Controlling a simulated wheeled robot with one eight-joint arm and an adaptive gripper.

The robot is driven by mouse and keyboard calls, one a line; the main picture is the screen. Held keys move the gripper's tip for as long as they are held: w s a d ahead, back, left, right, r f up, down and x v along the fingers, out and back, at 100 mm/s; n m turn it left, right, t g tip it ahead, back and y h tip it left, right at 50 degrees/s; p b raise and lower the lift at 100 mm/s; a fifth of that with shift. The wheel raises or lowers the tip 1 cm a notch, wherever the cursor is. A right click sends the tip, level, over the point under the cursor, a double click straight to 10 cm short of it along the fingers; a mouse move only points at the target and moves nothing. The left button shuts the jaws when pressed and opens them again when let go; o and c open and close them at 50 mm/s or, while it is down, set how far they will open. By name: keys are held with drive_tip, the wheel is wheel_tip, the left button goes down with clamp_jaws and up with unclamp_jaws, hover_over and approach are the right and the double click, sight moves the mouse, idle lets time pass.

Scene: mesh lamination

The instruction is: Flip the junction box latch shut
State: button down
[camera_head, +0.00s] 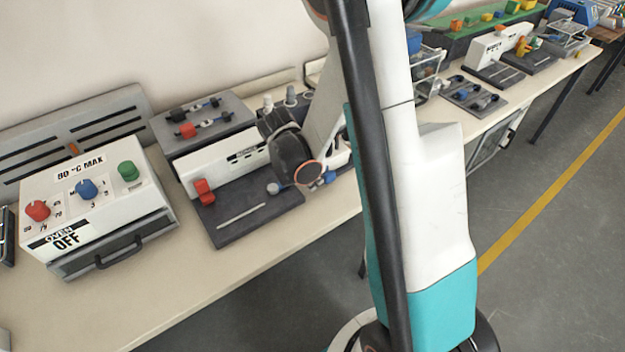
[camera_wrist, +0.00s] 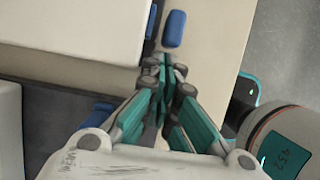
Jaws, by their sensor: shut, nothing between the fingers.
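My gripper (camera_wrist: 166,68) is shut and empty in the wrist view, its teal fingers pressed together. A small blue piece (camera_wrist: 174,29) lies just beyond the fingertips, beside the edge of a white box (camera_wrist: 85,22); it may be the latch, but I cannot tell. A gap shows between the fingertips and the blue piece. Another blue piece (camera_wrist: 103,107) shows partly, left of the fingers. In the head view my arm hides the gripper, and a bit of blue (camera_head: 330,176) shows beside my wrist. I cannot clearly make out the junction box there.
A white oven box (camera_head: 95,205) with red, blue and green knobs stands at the left of the bench. A white unit (camera_head: 212,163) with a red lever (camera_head: 203,191) sits on a dark base (camera_head: 225,228). The bench front (camera_head: 150,300) is clear.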

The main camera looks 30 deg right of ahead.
sight(328, 172)
drive_tip(key=d, duration=0.5)
drive_tip(key=shift+w+b, duration=0.1)
drive_tip(key=shift+b, duration=0.25)
drive_tip(key=p+v, duration=0.6)
drive_tip(key=v, duration=0.4)
idle(0.3)
